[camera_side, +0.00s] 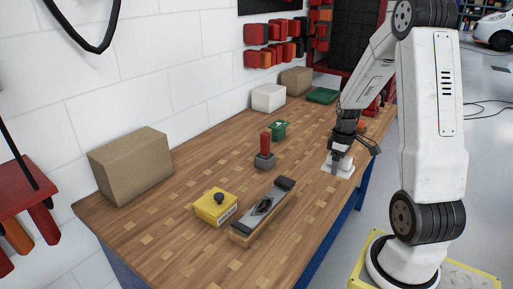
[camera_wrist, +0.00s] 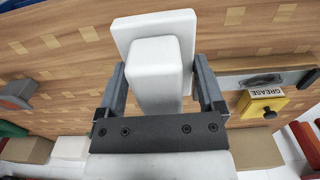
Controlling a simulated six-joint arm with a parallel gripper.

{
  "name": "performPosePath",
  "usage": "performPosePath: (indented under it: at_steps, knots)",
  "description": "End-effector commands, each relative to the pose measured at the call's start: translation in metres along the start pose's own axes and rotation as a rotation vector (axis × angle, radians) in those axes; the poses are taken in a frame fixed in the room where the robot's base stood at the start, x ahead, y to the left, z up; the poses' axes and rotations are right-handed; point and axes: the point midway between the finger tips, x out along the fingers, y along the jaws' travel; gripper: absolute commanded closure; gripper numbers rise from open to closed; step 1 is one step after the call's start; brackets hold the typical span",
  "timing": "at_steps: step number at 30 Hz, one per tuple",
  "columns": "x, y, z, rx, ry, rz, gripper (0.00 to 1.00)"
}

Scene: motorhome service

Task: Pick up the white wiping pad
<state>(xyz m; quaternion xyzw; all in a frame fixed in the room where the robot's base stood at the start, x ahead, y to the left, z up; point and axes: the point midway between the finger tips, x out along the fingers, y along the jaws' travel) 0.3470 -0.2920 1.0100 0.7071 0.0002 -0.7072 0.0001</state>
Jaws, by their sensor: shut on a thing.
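The white wiping pad (camera_side: 331,165) is a flat white plate with a white block-shaped grip on top, at the right part of the wooden bench in the side view. In the wrist view the plate (camera_wrist: 183,24) shows behind the grip, which stands between the fingers. My gripper (camera_side: 341,151) is over the pad from above, shut on its grip; in the wrist view the two grey fingers (camera_wrist: 158,78) flank the grip. I cannot tell whether the plate touches the bench.
On the wooden bench (camera_side: 180,240) stand a yellow grease box (camera_side: 214,208), a long grey-topped block (camera_side: 262,212), a red-handled tool (camera_side: 265,152) and a green container (camera_side: 278,130). Boxes line the wall. Bare wood lies between the pad and the long block.

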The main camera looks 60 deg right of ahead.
Motion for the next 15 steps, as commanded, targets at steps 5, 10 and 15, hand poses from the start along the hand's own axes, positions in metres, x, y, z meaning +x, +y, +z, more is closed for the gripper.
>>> performPosePath:
  at_steps: [5, 10, 15]
  knots:
    - [-0.006, -0.008, 0.009, 0.000, 0.001, 0.001, 0.72]
    - [-0.008, -0.011, 0.013, 0.000, 0.001, 0.001, 0.72]
    - [-0.008, -0.012, 0.014, 0.000, 0.000, 0.000, 0.72]
